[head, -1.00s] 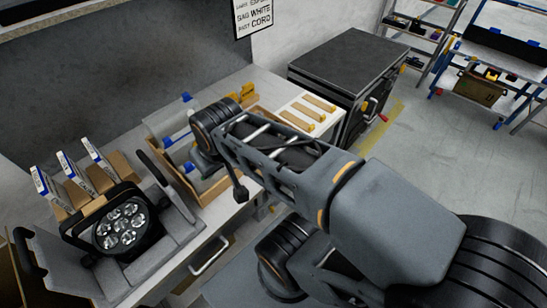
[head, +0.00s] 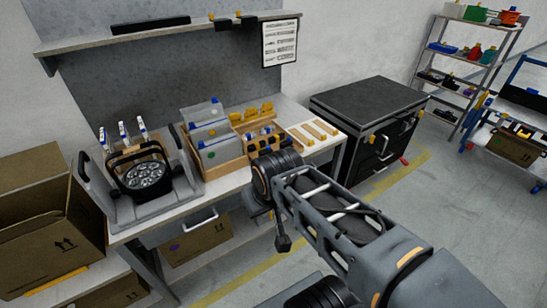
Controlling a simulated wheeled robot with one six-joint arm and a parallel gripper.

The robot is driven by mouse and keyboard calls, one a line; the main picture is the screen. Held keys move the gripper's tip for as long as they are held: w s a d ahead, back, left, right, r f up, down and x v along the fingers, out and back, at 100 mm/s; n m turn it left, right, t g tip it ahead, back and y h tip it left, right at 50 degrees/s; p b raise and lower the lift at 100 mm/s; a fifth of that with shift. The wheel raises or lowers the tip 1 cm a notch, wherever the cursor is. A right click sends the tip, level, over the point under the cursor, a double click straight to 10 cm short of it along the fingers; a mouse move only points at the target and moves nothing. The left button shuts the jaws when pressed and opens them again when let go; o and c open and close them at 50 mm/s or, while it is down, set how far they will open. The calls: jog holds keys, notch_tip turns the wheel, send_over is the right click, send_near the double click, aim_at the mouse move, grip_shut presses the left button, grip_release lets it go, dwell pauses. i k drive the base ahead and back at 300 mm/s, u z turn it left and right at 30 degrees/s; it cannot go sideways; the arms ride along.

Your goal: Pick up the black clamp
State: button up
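I cannot make out a black clamp for certain. Small dark items sit among the contents of the wooden divided tray (head: 243,163) on the workbench, too small to name. A black par can (head: 143,178) with several round lenses rests in a grey cradle at the bench's left. My arm reaches up from the lower right, and its dark joint stands in front of the bench's right part, hiding some of the tray's front. My gripper's fingers do not show.
Yellow clamp-like pieces (head: 250,114) stand behind the tray. Wooden strips (head: 314,131) lie to its right. A shelf (head: 170,33) hangs above with dark items. A black cabinet (head: 370,110) stands right; cardboard boxes (head: 45,225) stand left. Floor at right is open.

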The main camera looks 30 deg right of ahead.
aim_at(268, 149)
jog(key=z, duration=0.8)
jog(key=i, duration=1.35)
jog(key=u, duration=0.4)
jog(key=k, duration=0.5)
jog(key=u, duration=4.05)
jog(key=k, duration=1)
jog(key=z, duration=1.1)
